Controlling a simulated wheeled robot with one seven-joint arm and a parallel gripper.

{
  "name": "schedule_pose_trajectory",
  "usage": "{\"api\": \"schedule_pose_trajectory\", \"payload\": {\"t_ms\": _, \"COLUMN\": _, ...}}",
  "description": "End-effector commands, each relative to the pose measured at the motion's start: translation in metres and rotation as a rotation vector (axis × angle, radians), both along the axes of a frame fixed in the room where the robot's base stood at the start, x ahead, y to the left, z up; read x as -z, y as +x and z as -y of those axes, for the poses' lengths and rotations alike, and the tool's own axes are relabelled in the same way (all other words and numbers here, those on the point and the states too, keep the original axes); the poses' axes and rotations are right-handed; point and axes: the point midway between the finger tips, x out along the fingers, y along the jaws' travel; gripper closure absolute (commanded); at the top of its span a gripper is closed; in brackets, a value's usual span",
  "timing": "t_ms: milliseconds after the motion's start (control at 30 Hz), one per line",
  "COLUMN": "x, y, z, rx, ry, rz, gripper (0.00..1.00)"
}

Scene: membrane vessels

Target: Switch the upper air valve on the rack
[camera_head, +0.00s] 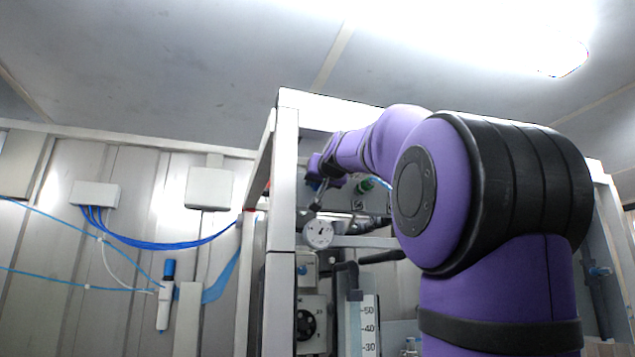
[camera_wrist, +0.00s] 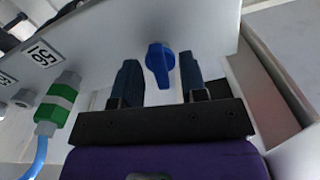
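The blue valve handle (camera_wrist: 160,63) sits on the light panel (camera_wrist: 205,25) in the wrist view, its grip pointing down in the picture. My gripper (camera_wrist: 159,78) is open, with one dark finger on each side of the handle. A gap shows between the handle and the left finger; the right finger is closer, and I cannot tell whether it touches. In the head view my gripper (camera_head: 314,204) is small and dark at the upper left of the rack (camera_head: 284,180), and the handle cannot be made out there.
A green fitting (camera_wrist: 58,100) with a blue hose (camera_wrist: 38,158) and a label plate (camera_wrist: 44,53) are left of the gripper in the wrist view. A pressure gauge (camera_head: 318,233) is just below the gripper in the head view. A rack post and beam stand close by.

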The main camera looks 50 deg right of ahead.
Motion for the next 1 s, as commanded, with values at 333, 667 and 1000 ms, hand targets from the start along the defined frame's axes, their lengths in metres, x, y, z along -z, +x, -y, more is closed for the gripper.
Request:
{"api": "schedule_pose_trajectory", "payload": {"t_ms": 333, "x": 0.0003, "y": 0.0025, "z": 0.0016, "rx": 0.0, "ry": 0.0, "rz": 0.0, "gripper": 0.65}}
{"api": "schedule_pose_trajectory", "payload": {"t_ms": 667, "x": 0.0003, "y": 0.0025, "z": 0.0013, "rx": 0.0, "ry": 0.038, "rz": 0.024, "gripper": 0.9}}
{"api": "schedule_pose_trajectory", "payload": {"t_ms": 1000, "x": 0.0001, "y": 0.0025, "z": 0.001, "rx": 0.001, "ry": 0.211, "rz": 0.128, "gripper": 0.9}}
